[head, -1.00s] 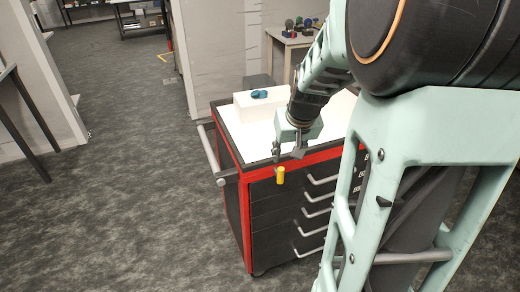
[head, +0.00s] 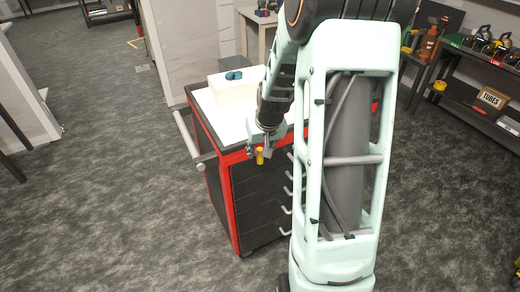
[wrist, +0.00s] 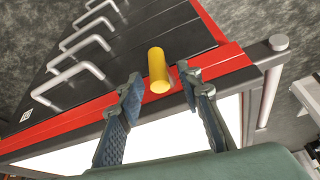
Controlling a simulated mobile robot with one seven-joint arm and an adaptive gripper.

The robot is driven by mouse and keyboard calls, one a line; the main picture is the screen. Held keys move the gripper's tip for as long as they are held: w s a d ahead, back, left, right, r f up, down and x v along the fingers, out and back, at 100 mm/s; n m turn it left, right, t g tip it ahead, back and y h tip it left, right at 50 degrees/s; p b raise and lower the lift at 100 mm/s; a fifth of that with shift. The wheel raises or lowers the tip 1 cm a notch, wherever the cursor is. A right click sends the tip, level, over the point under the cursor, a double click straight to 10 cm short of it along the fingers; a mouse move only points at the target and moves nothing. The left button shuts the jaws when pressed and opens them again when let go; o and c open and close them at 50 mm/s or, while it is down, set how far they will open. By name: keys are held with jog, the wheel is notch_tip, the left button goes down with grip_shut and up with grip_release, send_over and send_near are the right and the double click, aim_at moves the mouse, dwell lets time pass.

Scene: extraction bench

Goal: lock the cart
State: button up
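The cart (head: 232,205) is a red and black drawer cabinet with a white top and grey handles. A yellow cylindrical knob (head: 260,157) sticks out from the red upper front edge, near the left corner. It also shows in the wrist view (wrist: 158,72). My gripper (head: 262,143) is at that edge, right by the knob. In the wrist view my gripper (wrist: 161,80) is open, with one finger on each side of the knob and gaps on both sides. I cannot tell how deep the knob lies between the fingertips.
A white box (head: 232,86) with a blue item (head: 233,75) stands on the cart top. A grey push handle (head: 187,135) runs along the cart's left side. Shelves with bottles and a TUBES box (head: 491,98) stand at the right.

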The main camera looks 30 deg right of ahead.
jog(key=shift+c, duration=0.5)
grip_shut()
jog(key=shift+d+y, duration=0.25)
jog(key=shift+y, duration=0.15)
jog(key=d+f+m+y+b, duration=0.1)
jog(key=y+b, duration=0.1)
jog(key=y, duration=0.3)
jog(key=d+f+m+t+y+b, duration=0.1)
jog(key=y+b, duration=0.2)
jog(key=y, duration=0.2)
jog(key=d+f+m+y+b, duration=0.1)
jog(key=f+m+y+b, duration=0.1)
jog(key=y, duration=0.3)
jog(key=shift+d+y+b, duration=0.1)
jog(key=shift+y+b, duration=0.3)
jog(key=shift+b, duration=0.25)
jog(key=shift+r+t, duration=0.1)
jog(key=shift+t, duration=0.2)
